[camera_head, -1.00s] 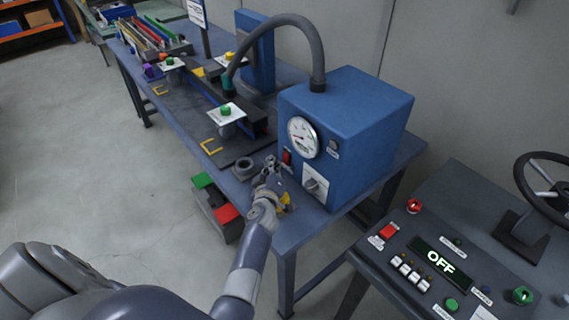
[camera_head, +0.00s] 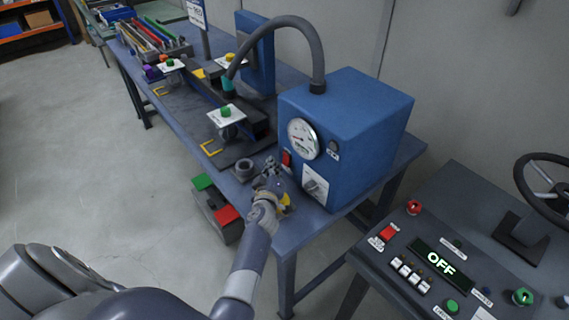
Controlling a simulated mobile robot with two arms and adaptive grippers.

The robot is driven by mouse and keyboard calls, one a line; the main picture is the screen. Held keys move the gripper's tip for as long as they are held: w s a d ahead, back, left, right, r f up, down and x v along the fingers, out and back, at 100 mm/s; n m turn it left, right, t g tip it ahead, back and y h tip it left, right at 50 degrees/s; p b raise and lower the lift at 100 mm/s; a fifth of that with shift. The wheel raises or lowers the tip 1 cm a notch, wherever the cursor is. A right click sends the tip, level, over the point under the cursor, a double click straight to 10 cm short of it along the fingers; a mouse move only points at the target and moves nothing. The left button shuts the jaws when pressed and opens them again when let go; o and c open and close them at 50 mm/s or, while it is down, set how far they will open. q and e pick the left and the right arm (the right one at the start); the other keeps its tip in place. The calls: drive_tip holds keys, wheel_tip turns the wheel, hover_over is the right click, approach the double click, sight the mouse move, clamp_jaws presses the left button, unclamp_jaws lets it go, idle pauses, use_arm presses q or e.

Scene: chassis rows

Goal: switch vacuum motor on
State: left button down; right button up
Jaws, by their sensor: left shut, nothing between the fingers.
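The blue vacuum motor box (camera_head: 350,120) stands on the blue workbench, with a round gauge (camera_head: 303,138) on its front. A red switch (camera_head: 286,158) sits low on the front's left side. A light plate with a grey knob (camera_head: 314,186) is to its right. My left gripper (camera_head: 270,164) is shut and empty just in front of the box, to the left of the red switch. I cannot tell whether it touches the box. My right gripper is not in view.
A thick grey hose (camera_head: 290,22) arches from the box top to the fixture on the bench. A console (camera_head: 440,250) reading OFF, with buttons and a steering wheel (camera_head: 548,190), stands at right. A grey bin (camera_head: 216,212) with green and red pads is beside the bench.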

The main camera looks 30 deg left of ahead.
use_arm(q)
drive_tip(key=shift+w, duration=0.1)
drive_tip(key=shift+w+d, duration=0.15)
drive_tip(key=shift+w, duration=0.15)
drive_tip(key=shift+w+d+f+b, duration=0.1)
drive_tip(key=shift+w+d+b, duration=0.2)
drive_tip(key=shift+w, duration=0.05)
idle(1.2)
drive_tip(key=shift+s, duration=0.1)
drive_tip(key=shift+s+a+f+p, duration=0.15)
drive_tip(key=shift+s+f+p, duration=0.15)
drive_tip(key=shift+s, duration=0.3)
drive_tip(key=shift+r, duration=0.1)
